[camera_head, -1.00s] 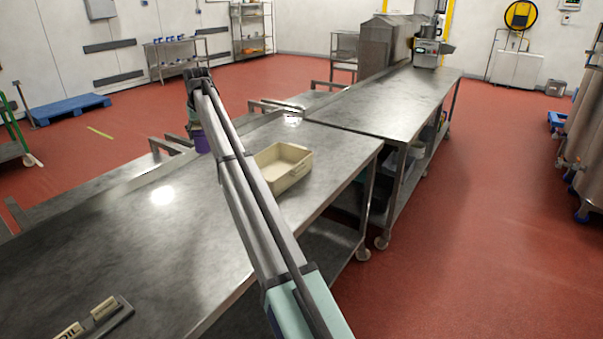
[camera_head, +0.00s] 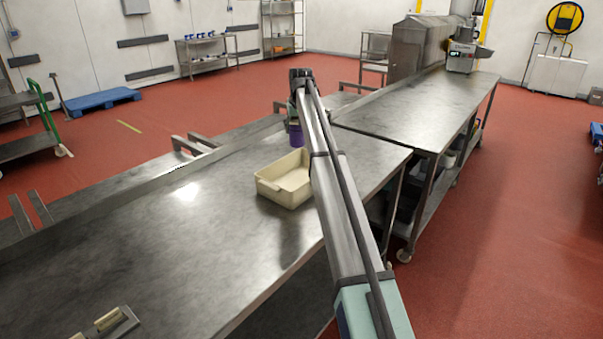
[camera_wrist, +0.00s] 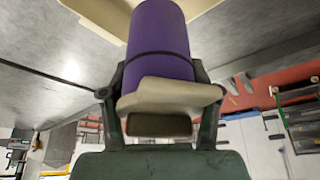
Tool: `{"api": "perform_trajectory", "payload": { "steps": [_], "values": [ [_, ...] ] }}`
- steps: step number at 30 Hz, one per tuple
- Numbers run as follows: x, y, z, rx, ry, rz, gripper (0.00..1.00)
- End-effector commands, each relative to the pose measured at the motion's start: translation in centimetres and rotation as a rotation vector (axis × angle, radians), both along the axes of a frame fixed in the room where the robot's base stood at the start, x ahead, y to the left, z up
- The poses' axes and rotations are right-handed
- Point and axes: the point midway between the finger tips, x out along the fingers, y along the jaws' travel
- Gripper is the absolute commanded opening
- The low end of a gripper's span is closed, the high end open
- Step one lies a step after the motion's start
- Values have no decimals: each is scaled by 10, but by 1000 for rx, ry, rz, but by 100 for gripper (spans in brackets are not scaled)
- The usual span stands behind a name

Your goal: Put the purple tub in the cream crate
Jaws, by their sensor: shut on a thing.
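The purple tub (camera_head: 297,138) shows in the head view just beyond the far side of the cream crate, partly hidden by my arm. In the wrist view the purple tub (camera_wrist: 158,42) fills the upper middle, between the two fingers of my gripper (camera_wrist: 163,98), which is shut on it. The cream crate (camera_head: 270,188) sits on the steel table, its right side hidden behind my arm. Part of the crate's pale wall (camera_wrist: 100,14) shows at the top of the wrist view. The crate's visible inside looks empty.
The steel table (camera_head: 140,235) is mostly bare. A small tray with a pale block (camera_head: 108,320) lies at its near left edge. A second steel table (camera_head: 425,105) extends to the back right, with a machine (camera_head: 462,50) at its far end.

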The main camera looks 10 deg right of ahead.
Motion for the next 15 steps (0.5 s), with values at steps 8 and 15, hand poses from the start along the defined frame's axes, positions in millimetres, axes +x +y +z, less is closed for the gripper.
{"api": "perform_trajectory", "payload": {
  "steps": [8, 15],
  "values": [
    [-3, 0, -66, 0, 3, 0, 0],
    [-2, 0, -115, 0, 1, 0, 0]
  ]
}}
